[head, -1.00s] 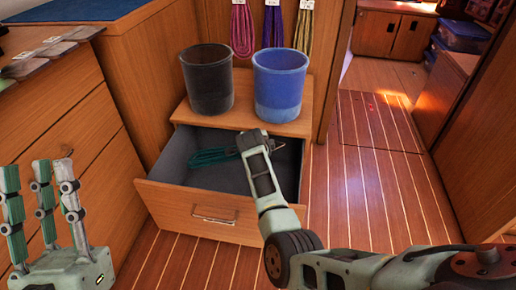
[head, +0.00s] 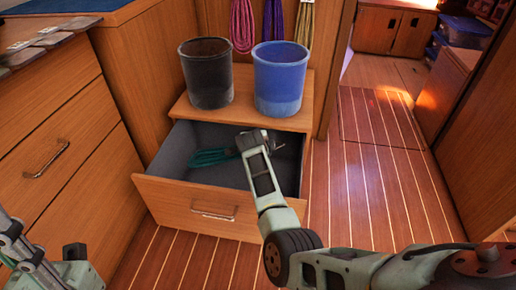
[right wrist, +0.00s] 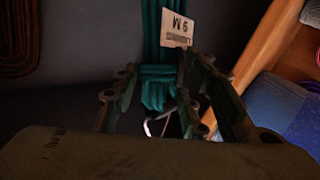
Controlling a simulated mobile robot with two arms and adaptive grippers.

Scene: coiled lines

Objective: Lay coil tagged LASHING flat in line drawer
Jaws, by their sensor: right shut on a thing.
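A teal coil (head: 212,157) shows in the open grey-lined drawer (head: 168,160), left of my right gripper (head: 250,143). In the right wrist view the teal coil (right wrist: 152,30) runs up from between the fingers of my right gripper (right wrist: 155,85), which is shut on its bound end. A pale tag (right wrist: 177,28) hangs on it upside down; its main word is too small to read. Whether the coil rests fully on the drawer floor I cannot tell. My left gripper (head: 28,250) is partly cut off at the lower left, away from the drawer; its opening is unclear.
A black bin (head: 206,75) and a blue bin (head: 279,80) stand on the ledge above the drawer. A brown coil (right wrist: 20,35) lies on the dark surface in the right wrist view. Pink, purple and yellow coils hang behind. The striped floor to the right is clear.

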